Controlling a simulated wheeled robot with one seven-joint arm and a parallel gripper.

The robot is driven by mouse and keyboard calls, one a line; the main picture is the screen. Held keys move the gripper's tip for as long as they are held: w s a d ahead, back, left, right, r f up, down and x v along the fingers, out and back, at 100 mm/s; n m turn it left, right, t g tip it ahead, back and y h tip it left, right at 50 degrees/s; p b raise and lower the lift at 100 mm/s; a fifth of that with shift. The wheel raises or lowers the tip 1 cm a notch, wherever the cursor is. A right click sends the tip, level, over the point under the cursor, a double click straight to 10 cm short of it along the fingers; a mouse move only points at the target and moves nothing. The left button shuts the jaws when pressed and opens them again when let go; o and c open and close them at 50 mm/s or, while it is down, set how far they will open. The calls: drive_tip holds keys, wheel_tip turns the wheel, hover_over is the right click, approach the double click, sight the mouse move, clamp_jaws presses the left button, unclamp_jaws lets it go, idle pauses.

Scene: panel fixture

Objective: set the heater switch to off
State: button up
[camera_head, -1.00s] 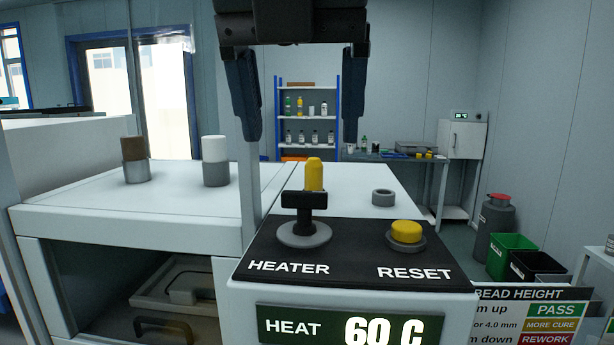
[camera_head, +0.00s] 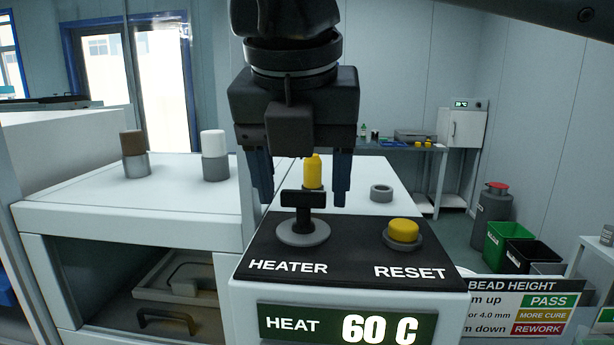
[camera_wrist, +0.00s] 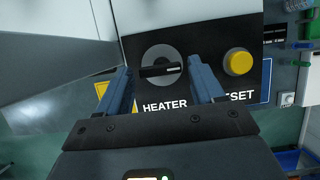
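The heater switch (camera_head: 303,212) is a black T-shaped handle on a round grey base, on the black panel above the word HEATER. In the wrist view the switch handle (camera_wrist: 161,70) lies nearly crosswise on its grey disc. My gripper (camera_head: 304,198) is open, with its two blue fingers spread to either side of the handle. In the wrist view the fingers (camera_wrist: 160,80) flank the handle with gaps on both sides. Whether the fingertips are level with the handle is hard to tell. The display (camera_head: 345,325) reads HEAT 60 C.
A yellow RESET button (camera_head: 403,232) sits right of the switch on the same panel. A yellow-topped cylinder (camera_head: 313,170) and a grey ring (camera_head: 381,193) stand behind the panel. Two two-toned cylinders, one brown-topped (camera_head: 134,155) and one white-topped (camera_head: 215,156), stand on the left cabinet.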

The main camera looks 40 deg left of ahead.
drive_tip(key=c, duration=0.8)
